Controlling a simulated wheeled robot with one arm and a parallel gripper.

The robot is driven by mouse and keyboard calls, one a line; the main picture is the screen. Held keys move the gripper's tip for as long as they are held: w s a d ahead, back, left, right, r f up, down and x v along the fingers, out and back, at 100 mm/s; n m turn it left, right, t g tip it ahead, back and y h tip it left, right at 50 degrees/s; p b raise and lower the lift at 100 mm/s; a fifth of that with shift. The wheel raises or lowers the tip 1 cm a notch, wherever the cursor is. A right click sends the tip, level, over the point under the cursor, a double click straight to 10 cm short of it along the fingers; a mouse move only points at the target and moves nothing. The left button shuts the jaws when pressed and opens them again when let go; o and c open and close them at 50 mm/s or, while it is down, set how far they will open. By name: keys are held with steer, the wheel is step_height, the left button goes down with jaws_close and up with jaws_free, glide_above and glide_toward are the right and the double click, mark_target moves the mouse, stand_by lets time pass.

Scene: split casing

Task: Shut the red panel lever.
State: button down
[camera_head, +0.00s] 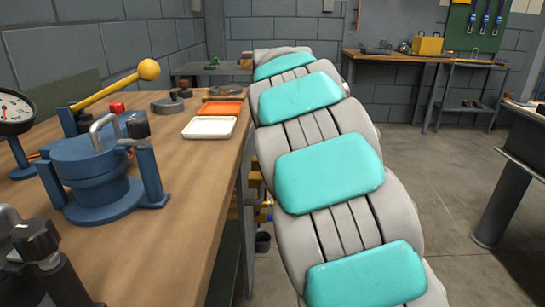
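I cannot make out a red panel lever in the head view. A small red block (117,107) stands on the workbench behind a blue clamped pot, but I cannot tell what it is. A yellow lever with a ball knob (148,70) slants up to the right from a blue mount at the left. My own grey and teal arm fills the middle of the view and covers what lies behind it. My gripper is not in view.
The wooden workbench (185,215) runs along the left, with the blue pot (92,175), a gauge (14,112), an orange tray (221,109) and a white tray (209,128). Brass-coloured fittings (257,196) show below its edge. Open floor (455,185) lies right of my arm.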

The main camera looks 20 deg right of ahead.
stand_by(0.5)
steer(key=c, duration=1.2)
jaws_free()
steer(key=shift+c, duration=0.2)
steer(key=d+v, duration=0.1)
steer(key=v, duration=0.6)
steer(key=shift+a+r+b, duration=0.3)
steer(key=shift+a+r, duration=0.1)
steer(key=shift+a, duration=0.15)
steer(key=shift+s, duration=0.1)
